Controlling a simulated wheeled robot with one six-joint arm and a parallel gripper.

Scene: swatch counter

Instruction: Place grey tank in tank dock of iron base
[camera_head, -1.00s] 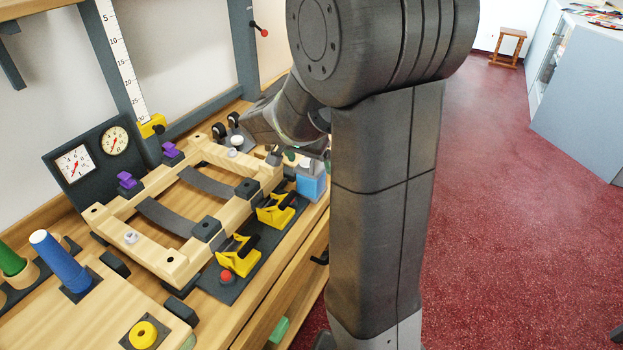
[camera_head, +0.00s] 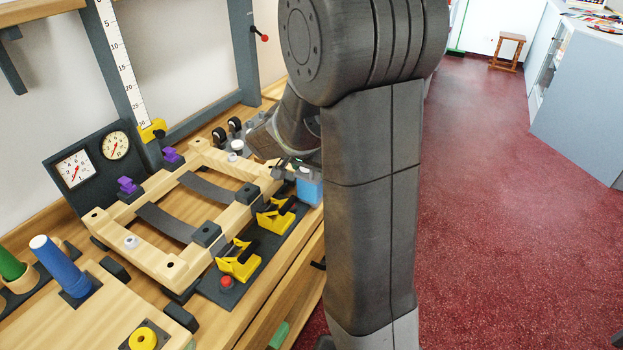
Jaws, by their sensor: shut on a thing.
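A small tank (camera_head: 310,191), pale grey at the top and translucent blue below, is at the right edge of the workbench. My gripper (camera_head: 300,168) is at its top and shut on it; the fingertips are small and partly hidden by my arm. I cannot tell whether the tank touches the bench. I cannot make out the iron base or its tank dock; my forearm and wrist hide part of the bench's far right.
A wooden frame with dark straps (camera_head: 167,223) fills the middle of the bench. Two yellow clamps (camera_head: 238,262) stand along its front, close left of the tank. A gauge panel (camera_head: 95,150) stands behind. Red floor (camera_head: 510,220) is open to the right.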

